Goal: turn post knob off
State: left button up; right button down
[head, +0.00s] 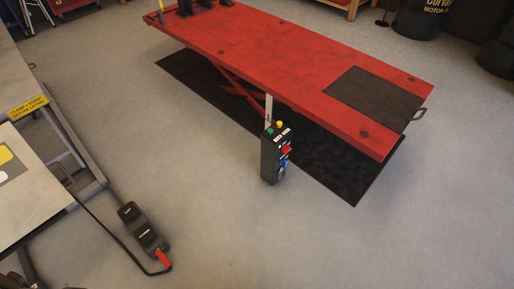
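A black control post (268,162) stands upright on the floor beside the near long side of the red lift (290,60). Its top carries a green button (269,131) and a yellow button (279,124). A red control (287,149) sits on its right-hand face, with a blue part (284,162) below it. Which of these is the knob, and how it is turned, is too small to tell. Neither of my grippers can be made out in the head view.
A grey lift table (30,185) with a yellow warning label fills the left side. A black foot pedal unit (143,228) and its cable lie on the floor. A black mat (345,180) lies under the red lift. Floor in front of the post is clear.

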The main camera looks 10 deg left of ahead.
aim_at(285, 149)
jog(key=i+l+u, duration=0.2)
jog(key=l+u, duration=0.2)
jog(key=l, duration=0.4)
jog(key=i+l+u, duration=0.1)
jog(key=l+u, duration=0.3)
jog(key=l, duration=0.45)
jog(key=l+u, duration=0.45)
jog(key=l, duration=0.4)
jog(key=k, duration=0.05)
